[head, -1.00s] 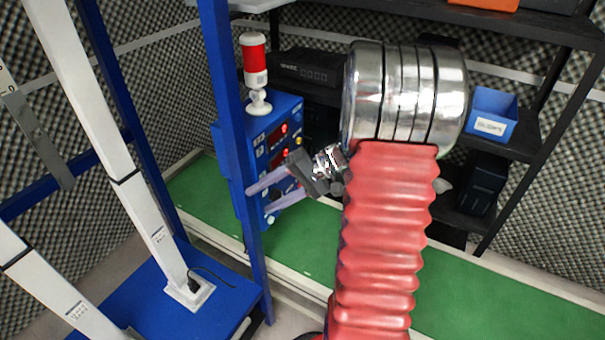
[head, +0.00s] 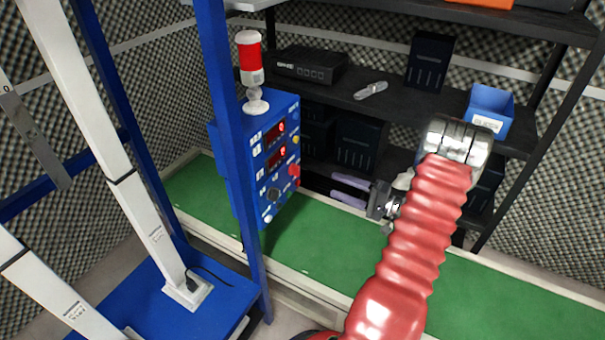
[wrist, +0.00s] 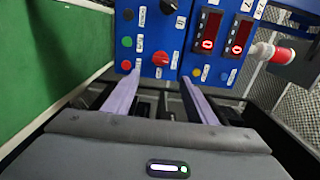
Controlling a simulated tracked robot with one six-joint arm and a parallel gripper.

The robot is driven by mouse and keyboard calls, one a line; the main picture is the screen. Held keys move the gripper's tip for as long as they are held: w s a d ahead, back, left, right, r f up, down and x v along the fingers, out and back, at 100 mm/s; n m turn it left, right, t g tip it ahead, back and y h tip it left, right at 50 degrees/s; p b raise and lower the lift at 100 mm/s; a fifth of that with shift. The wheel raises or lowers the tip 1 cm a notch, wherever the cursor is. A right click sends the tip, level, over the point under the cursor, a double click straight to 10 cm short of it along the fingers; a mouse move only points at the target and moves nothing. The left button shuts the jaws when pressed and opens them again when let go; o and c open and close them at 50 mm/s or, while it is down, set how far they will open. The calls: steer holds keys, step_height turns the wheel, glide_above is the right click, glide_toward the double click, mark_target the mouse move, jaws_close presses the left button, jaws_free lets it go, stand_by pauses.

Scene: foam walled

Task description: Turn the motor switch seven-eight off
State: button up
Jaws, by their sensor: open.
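A blue control box (head: 249,180) stands behind the blue post on the left in the head view. Its face carries two lit red displays (head: 276,132), a red knob (head: 294,170), a black knob (head: 273,194) and small buttons. In the wrist view, the red knob (wrist: 160,58) is ahead of the fingertips, roughly between them, with the black knob (wrist: 168,6) at the top edge.
A red and white lamp (head: 251,60) stands on the box. The blue post (head: 226,100) is close on its left. A dark shelf (head: 400,107) behind holds a black device (head: 310,66) and a blue bin (head: 490,108). The green surface (head: 320,235) is clear.

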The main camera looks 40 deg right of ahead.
mark_target(299, 172)
stand_by(0.3)
steer(key=x, duration=1.3)
steer(key=shift+w+a, duration=0.1)
steer(key=shift+w, duration=0.3)
steer(key=shift+c, duration=0.4)
steer(key=shift+f, duration=0.1)
steer(key=c, duration=1)
